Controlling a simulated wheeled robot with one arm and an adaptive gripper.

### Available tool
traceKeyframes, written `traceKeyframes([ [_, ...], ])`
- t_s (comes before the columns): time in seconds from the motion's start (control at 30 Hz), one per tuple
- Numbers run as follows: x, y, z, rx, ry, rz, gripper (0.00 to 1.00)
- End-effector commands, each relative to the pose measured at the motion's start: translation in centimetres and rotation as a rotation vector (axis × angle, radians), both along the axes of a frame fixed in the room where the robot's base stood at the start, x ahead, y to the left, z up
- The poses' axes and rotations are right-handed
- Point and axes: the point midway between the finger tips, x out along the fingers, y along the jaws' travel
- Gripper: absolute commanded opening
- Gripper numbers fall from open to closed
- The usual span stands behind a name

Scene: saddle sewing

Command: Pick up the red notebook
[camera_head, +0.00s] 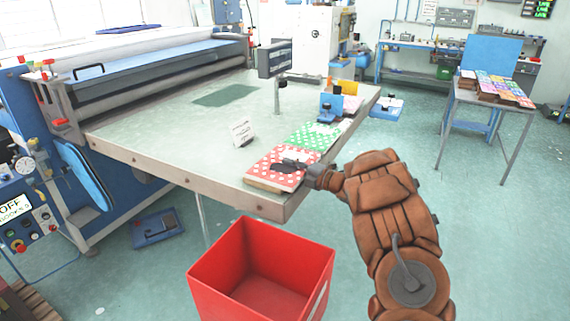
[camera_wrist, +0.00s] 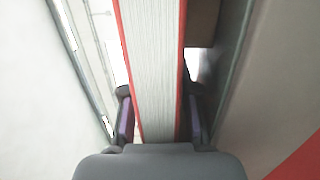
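The red notebook (camera_head: 276,170) has white dots on its cover. It lies flat at the near right corner of the worktable, slightly raised. My gripper (camera_head: 291,165) reaches in from the right, with one dark finger over the cover. In the wrist view the notebook (camera_wrist: 151,60) shows edge-on, with white pages between red covers. The gripper's fingers (camera_wrist: 160,118) stand on either side of it, very close to the covers. I cannot tell whether both press on it. The lower finger is hidden in the head view.
A green dotted notebook (camera_head: 313,136) lies just behind the red one, with a yellow item (camera_head: 347,88) farther back. A small white card (camera_head: 242,132) stands on the worktable (camera_head: 180,140). An open red bin (camera_head: 262,268) stands below the table's front edge.

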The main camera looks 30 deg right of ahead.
Motion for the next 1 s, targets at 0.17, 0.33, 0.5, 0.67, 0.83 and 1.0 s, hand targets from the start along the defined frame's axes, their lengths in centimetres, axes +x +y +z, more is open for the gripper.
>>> traceKeyframes([
  [0.17,-0.02,-0.02,-0.04,0.000,0.000,0.000,0.25],
  [0.33,-0.03,-0.03,-0.03,0.000,0.000,0.000,0.07],
  [0.5,-0.04,-0.02,-0.04,0.000,0.000,0.000,0.00],
  [0.67,-0.04,-0.02,-0.05,0.000,0.000,0.000,0.00],
  [0.83,-0.04,-0.04,0.03,0.000,-0.001,0.000,0.00],
  [1.0,-0.03,-0.04,0.03,0.000,-0.001,0.000,0.00],
])
